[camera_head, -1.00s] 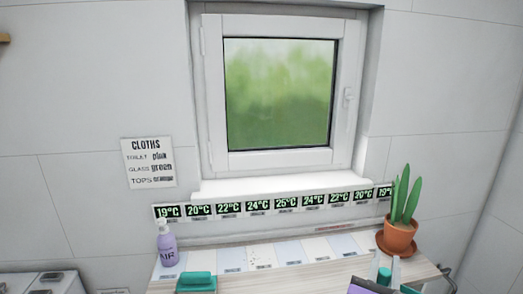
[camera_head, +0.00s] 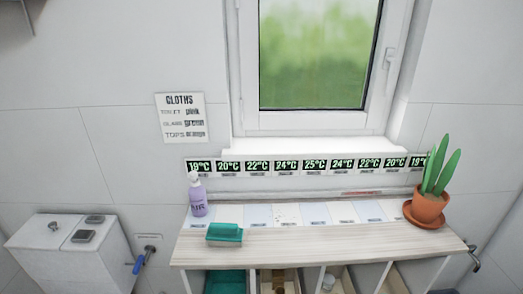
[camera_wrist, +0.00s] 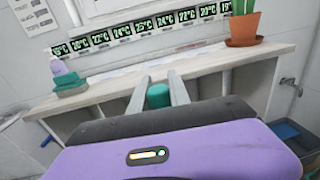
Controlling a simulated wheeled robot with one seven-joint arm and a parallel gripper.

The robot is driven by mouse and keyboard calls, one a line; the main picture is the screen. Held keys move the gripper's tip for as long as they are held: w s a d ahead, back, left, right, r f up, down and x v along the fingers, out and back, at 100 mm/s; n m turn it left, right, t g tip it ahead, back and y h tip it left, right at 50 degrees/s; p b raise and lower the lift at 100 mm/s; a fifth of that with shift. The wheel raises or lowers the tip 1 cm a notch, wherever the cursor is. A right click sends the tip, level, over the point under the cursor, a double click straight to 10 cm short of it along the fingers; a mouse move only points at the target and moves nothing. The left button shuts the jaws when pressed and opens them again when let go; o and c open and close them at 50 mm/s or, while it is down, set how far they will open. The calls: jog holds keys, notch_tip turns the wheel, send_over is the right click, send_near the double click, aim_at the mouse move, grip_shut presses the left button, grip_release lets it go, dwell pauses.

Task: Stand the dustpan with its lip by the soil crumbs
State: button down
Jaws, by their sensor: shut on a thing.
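My gripper (camera_wrist: 159,86) is shut on a teal rounded piece (camera_wrist: 158,97), seen nearly end-on between the two grey fingers; it may be the dustpan's handle. The rest of the held thing, including any lip, is hidden behind the purple wrist body. In the wrist view the gripper shows in front of the counter. Small dark specks, likely the soil crumbs (camera_head: 286,213), lie on a pale strip at the back of the counter in the head view. My gripper is out of the head view now.
The wooden counter (camera_head: 330,239) has clear room along its front. A teal box-like thing (camera_head: 224,234) and purple bottle (camera_head: 197,198) stand left, a potted plant (camera_head: 429,207) right. Open compartments (camera_head: 345,276) lie below. A white cistern (camera_head: 72,250) stands at left.

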jog(key=s+f, duration=0.1)
jog(key=f, duration=0.4)
jog(key=s+d+f, duration=0.1)
jog(key=f, duration=0.1)
jog(key=shift+s+d+f, duration=0.1)
jog(key=shift+s+f, duration=0.15)
jog(key=shift+s, duration=0.1)
jog(key=shift+n+y, duration=0.4)
jog(key=shift+y, duration=0.2)
jog(key=f, duration=0.1)
jog(key=a+f, duration=0.1)
jog(key=s+f, duration=0.1)
jog(key=f, duration=0.1)
jog(key=shift+a, duration=0.25)
jog(key=shift+a+f, duration=0.15)
jog(key=shift+a, duration=0.15)
